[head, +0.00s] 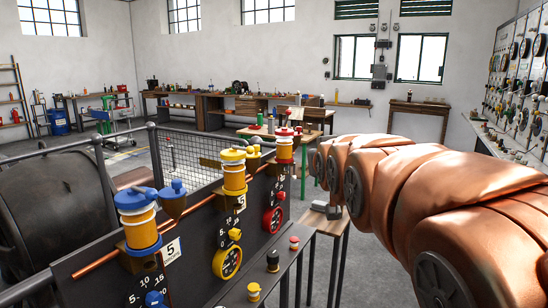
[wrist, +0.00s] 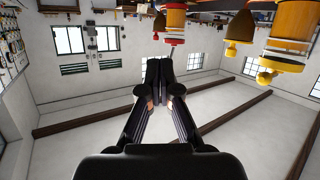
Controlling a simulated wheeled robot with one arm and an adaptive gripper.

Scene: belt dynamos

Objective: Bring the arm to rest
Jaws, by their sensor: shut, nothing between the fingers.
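My gripper (wrist: 160,72) shows in the wrist view with its two dark fingers together and nothing between them. It is in free air, apart from the things around it. My copper-coloured arm (head: 440,195) reaches in from the right edge of the head view towards the middle. The gripper itself cannot be made out in the head view. The wrist picture is upside down, with windows and roof beams behind the fingers.
A dark panel (head: 195,235) carries dials and yellow-blue oilers (head: 137,218) left of my arm. A red-and-yellow oiler (head: 284,148) stands at its far end. A railing and dark drum (head: 60,225) lie beyond. A grey block (head: 326,208) sits on a wooden stand. Open floor lies behind.

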